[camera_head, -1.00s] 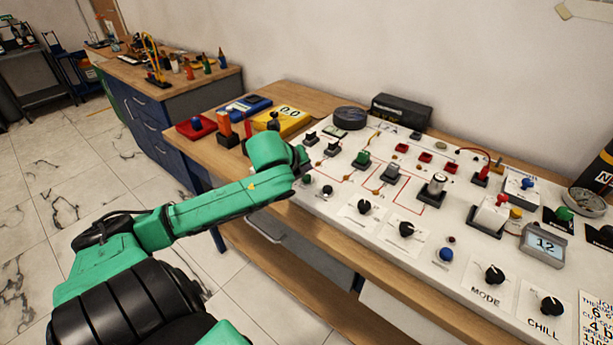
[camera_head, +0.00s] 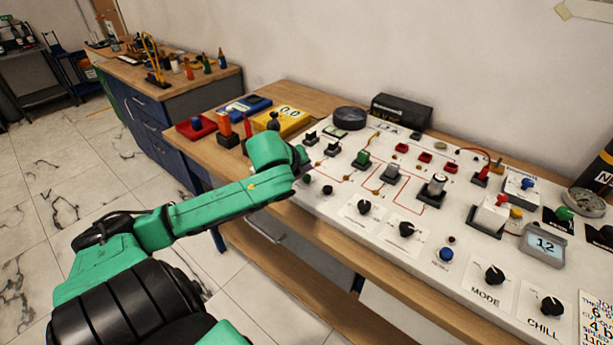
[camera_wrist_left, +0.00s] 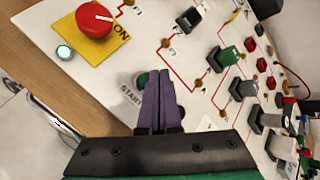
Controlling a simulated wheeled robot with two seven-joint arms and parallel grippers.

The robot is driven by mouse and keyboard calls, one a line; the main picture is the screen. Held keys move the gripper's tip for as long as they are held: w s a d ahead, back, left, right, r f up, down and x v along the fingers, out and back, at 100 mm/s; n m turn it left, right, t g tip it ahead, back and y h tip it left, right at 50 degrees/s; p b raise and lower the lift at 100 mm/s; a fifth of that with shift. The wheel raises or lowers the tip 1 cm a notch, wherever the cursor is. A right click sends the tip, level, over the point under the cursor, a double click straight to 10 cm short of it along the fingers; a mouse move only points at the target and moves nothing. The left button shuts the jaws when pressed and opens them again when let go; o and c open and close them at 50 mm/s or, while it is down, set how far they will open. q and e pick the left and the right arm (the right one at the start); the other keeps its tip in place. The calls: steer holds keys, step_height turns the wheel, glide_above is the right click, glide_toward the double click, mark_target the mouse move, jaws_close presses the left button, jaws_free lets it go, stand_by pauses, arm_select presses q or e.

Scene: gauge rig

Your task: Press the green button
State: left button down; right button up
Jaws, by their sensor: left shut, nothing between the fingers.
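The green button (camera_wrist_left: 142,79), beside the printed word START, shows in the left wrist view on the white panel (camera_wrist_left: 110,85). It is partly hidden behind my left gripper (camera_wrist_left: 160,73). The gripper's dark purple fingers are shut together with nothing between them, and their tips lie just right of the button in the picture. I cannot tell whether they touch the panel. In the head view my left wrist covers the far left part of the panel and the fingers are hidden. My right gripper is not in view.
A red knob on a yellow plate (camera_wrist_left: 118,40) and a small pale green lamp (camera_wrist_left: 64,52) are left of the button. A green switch (camera_head: 362,158), black dials (camera_head: 364,207) and a blue button (camera_head: 446,255) stand on the panel. The wooden bench edge (camera_head: 340,255) runs along its front.

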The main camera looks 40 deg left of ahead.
mark_target(305, 180)
arm_select(q)
steer(key=shift+f, duration=0.1)
steer(key=shift+f, duration=0.3)
steer(key=shift+f, duration=0.6)
stand_by(0.9)
steer(key=shift+r, duration=0.1)
steer(key=shift+r+p, duration=0.9)
steer(key=shift+p, duration=0.5)
step_height(305, 180, up, 5)
steer(key=p, duration=0.6)
steer(key=shift+r, duration=0.1)
